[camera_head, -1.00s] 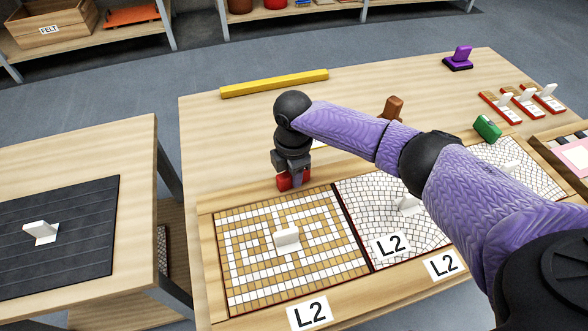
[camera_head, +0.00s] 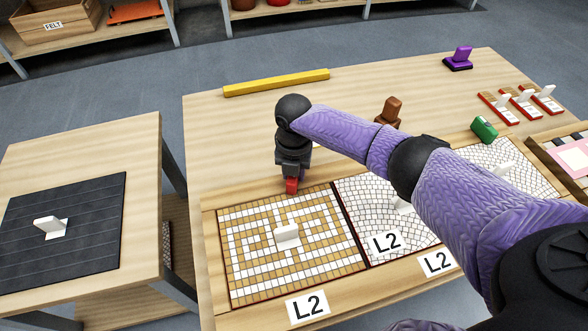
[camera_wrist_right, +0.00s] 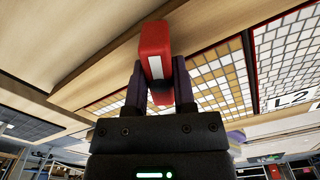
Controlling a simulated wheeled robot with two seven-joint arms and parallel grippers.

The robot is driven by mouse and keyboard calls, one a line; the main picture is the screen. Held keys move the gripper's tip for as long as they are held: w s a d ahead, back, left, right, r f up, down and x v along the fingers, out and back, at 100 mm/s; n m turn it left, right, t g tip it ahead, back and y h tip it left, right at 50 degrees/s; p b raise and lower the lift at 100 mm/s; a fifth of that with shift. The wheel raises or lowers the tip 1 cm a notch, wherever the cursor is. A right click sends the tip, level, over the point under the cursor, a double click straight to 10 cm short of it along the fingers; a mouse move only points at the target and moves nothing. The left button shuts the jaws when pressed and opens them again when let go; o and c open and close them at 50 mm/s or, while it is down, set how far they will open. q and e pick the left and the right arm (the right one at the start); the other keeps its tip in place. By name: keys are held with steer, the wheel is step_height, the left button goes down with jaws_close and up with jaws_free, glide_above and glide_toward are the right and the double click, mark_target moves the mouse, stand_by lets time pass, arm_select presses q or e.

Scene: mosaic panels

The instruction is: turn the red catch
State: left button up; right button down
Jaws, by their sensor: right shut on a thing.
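The red catch (camera_head: 291,186) sits at the back edge of the wooden frame, behind the tan and white mosaic panel (camera_head: 250,262). My right gripper (camera_head: 291,178) points down at it and is shut on it. In the right wrist view the red catch (camera_wrist_right: 155,50), with a white stripe, stands between the two dark fingers of my right gripper (camera_wrist_right: 160,85). The gripper hides part of the catch in the head view. My left gripper is not in view.
A second mosaic panel (camera_head: 360,190) lies to the right, partly under my right arm. A green block (camera_head: 484,129), a brown block (camera_head: 388,111) and a yellow bar (camera_head: 276,83) are on the table. A dark panel (camera_head: 90,250) lies on the left table.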

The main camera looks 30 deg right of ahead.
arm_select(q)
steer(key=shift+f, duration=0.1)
arm_select(e)
steer(key=n, duration=0.4)
steer(key=shift+n, duration=0.7)
steer(key=shift+c, duration=2.2)
jaws_free()
step_height(320, 180, up, 10)
steer(key=p, duration=0.5)
steer(key=shift+p, duration=0.3)
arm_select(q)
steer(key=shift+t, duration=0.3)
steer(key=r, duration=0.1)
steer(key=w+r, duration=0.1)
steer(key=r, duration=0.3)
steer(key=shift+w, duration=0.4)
arm_select(e)
steer(key=shift+f, duration=0.1)
